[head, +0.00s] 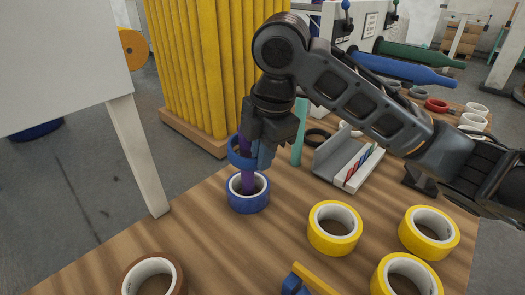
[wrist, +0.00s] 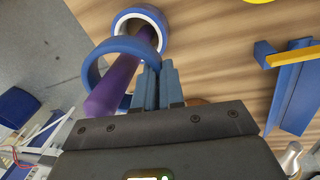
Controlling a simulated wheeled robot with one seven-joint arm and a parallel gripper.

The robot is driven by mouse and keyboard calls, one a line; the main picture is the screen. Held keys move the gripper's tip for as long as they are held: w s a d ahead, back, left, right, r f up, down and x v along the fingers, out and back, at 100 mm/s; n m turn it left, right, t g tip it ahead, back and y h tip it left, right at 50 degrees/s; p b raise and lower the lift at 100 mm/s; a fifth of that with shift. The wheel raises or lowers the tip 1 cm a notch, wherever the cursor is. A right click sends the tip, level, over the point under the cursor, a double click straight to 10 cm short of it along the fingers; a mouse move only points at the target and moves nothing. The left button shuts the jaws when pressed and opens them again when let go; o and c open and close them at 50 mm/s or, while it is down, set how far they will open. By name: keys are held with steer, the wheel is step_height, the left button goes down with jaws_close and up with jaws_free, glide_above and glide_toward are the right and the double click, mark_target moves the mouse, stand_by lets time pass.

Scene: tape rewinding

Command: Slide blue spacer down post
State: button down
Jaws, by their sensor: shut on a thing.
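The purple post (wrist: 118,86) rises from inside a blue tape roll (head: 249,201) with a white core on the wooden table. The blue spacer (head: 236,154) is a thin ring, raised above the roll. It also shows in the wrist view (wrist: 91,75), where it looks to be around the post, whose top end sticks out past the ring. My gripper (head: 264,158) is shut on the right side of the spacer's rim, beside the post. In the wrist view its fingers (wrist: 157,75) meet at the ring's edge. The arm hides part of the post's upper end.
Yellow tape rolls (head: 334,228) stand right of the post, and a brown roll (head: 152,277) at the front left. A teal post (head: 299,132) and a grey holder with pens (head: 350,163) stand behind to the right. A blue and yellow tool (head: 308,280) lies in front.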

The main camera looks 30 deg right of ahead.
steer(key=c, duration=1.2)
jaws_free()
steer(key=shift+o, duration=0.2)
step_height(320, 180, up, 8)
steer(key=s, duration=0.1)
steer(key=shift+s+d+f+p, duration=0.15)
steer(key=shift+d+f+p, duration=0.05)
steer(key=shift+p, duration=0.25)
